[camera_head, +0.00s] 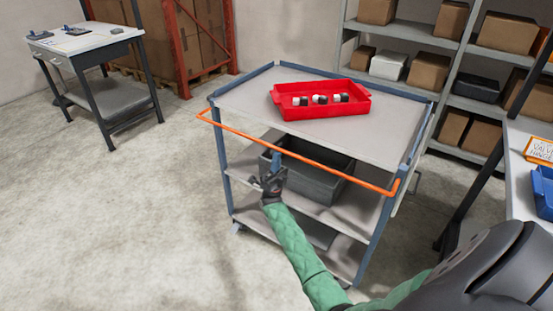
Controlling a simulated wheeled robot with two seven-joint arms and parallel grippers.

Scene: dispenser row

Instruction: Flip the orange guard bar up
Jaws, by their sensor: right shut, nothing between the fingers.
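The orange guard bar (325,163) runs across the near side of a grey cart (240,98), a little below the edge of the top shelf. Its bent ends reach back to the cart's blue corner posts. My right gripper (276,160) is shut and empty at the near side of the cart, with its tips close below the bar, left of the bar's middle. I cannot tell whether the tips touch the bar. My left gripper is not in view.
A red tray (287,112) with several small black and white items stands on the cart top. A dark grey bin (330,181) sits on the shelf below. A table with a blue bin (543,190) is at right. Floor is clear at left.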

